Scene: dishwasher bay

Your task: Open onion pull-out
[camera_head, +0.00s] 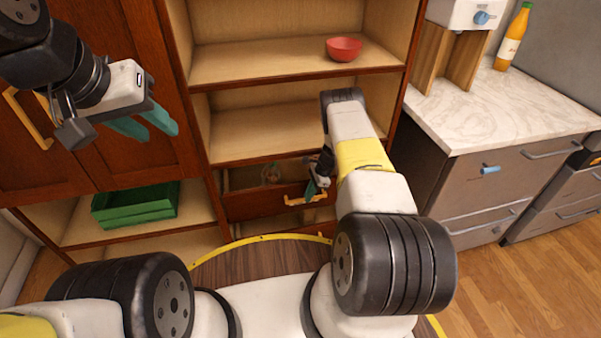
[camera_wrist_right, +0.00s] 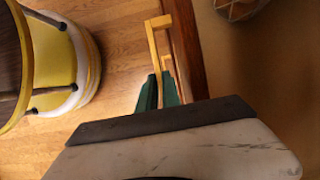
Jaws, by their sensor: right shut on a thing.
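The pull-out (camera_head: 262,205) is a dark reddish wood drawer low in the cabinet with a yellow bar handle (camera_head: 308,199). It stands partly out, and a small roundish object (camera_head: 271,174) shows inside; I cannot tell whether it is an onion. My right gripper (camera_head: 313,189) is at the right part of the handle. In the right wrist view its teal fingers (camera_wrist_right: 160,94) are shut on the yellow handle (camera_wrist_right: 153,50), beside the drawer front (camera_wrist_right: 186,45). My left gripper (camera_head: 147,125) is open and empty, raised in front of the upper left cabinet door.
A red bowl (camera_head: 343,49) sits on the upper shelf. A green crate (camera_head: 135,206) stands on the low left shelf. A counter (camera_head: 500,112) with grey drawers is at the right, with an orange bottle (camera_head: 511,42) on it. Wooden floor is clear at the lower right.

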